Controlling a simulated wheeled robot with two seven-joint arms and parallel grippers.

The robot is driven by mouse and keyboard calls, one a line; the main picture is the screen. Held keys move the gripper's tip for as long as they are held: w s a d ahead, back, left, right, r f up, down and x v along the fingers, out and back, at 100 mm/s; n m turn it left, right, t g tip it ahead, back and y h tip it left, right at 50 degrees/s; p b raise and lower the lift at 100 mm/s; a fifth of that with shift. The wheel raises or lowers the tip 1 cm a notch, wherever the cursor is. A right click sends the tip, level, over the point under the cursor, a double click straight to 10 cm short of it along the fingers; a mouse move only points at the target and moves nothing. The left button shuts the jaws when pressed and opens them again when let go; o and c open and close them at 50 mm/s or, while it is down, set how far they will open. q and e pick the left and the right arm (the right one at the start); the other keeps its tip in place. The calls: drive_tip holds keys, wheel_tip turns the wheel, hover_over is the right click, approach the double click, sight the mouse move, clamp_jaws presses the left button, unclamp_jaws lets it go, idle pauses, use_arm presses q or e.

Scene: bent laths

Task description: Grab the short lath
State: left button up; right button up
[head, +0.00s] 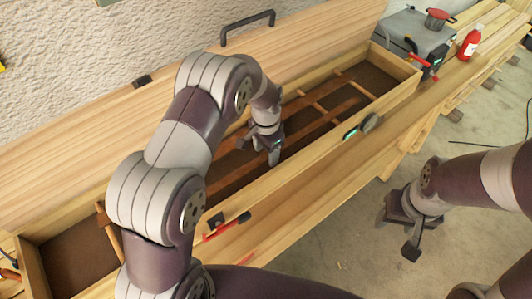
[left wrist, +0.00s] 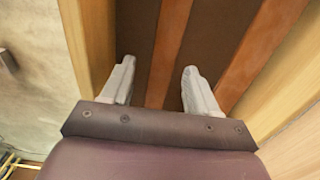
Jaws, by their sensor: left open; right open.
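Several reddish-brown laths lie lengthwise in the long open wooden box (head: 400,92); one shows to the right of my left gripper (head: 322,124). My left gripper (head: 267,153) is open and reaches down into the box. In the left wrist view its two fingers stand apart (left wrist: 159,68), with one lath (left wrist: 168,45) running between them, not gripped. A second lath (left wrist: 262,50) runs to the right of the fingers. I cannot tell which lath is the short one; my left arm hides part of the box. My right gripper (head: 397,236) is open and empty, in front of the bench above the floor.
The box's raised lid (head: 110,125) with a dark handle stands behind. Lighter crosspieces (head: 313,103) span the box.

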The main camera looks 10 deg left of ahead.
use_arm(q)
drive_tip(key=shift+w+a+f, duration=0.1)
drive_tip(key=shift+f, duration=0.15)
clamp_jaws()
